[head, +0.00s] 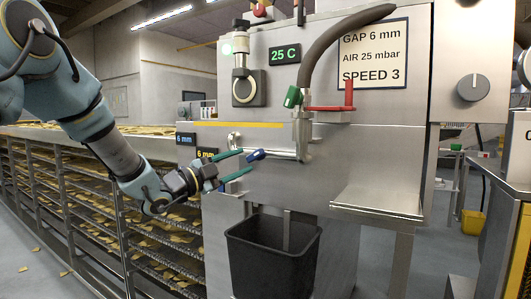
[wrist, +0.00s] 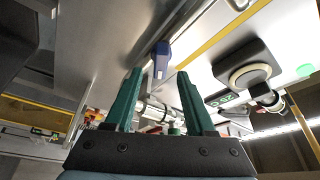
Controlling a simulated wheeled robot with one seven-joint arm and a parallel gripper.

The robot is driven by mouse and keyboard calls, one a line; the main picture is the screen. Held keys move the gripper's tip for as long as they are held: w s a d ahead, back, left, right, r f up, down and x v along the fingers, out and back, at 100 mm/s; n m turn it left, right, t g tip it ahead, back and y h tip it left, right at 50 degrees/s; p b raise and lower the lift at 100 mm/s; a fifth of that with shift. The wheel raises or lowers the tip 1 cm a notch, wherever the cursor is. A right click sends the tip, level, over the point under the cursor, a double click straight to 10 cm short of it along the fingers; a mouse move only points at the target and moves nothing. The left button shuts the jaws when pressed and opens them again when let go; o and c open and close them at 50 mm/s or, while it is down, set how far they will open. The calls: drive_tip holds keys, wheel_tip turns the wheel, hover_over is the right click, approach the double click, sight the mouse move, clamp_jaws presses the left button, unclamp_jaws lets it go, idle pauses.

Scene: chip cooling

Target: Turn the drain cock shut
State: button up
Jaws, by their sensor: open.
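A small blue lever (head: 255,155), which looks like the drain cock's handle, sits on a thin metal pipe (head: 281,152) on the machine's front. It also shows in the wrist view (wrist: 161,61). My gripper (head: 246,161) is open, one green finger above the other in the head view. The lever is just ahead of and between the fingertips. In the wrist view the gap between my fingers (wrist: 160,73) is empty and the lever appears just beyond it. I see no clear contact. The cock's body is partly hidden.
A vertical valve (head: 303,135) with a red handle (head: 330,108) and a green handle (head: 292,97) stands right of the lever. A black bin (head: 270,250) is below. A steel shelf (head: 378,202) juts out at right. Racks of chips (head: 60,170) stand at left.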

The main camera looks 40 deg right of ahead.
sight(263, 153)
drive_tip(key=p+x, duration=0.2)
drive_tip(key=x, duration=0.6)
drive_tip(key=shift+w+d+p, duration=0.1)
drive_tip(key=shift+d+p, duration=0.15)
drive_tip(key=shift+p, duration=0.1)
drive_tip(key=shift+c, duration=0.2)
clamp_jaws()
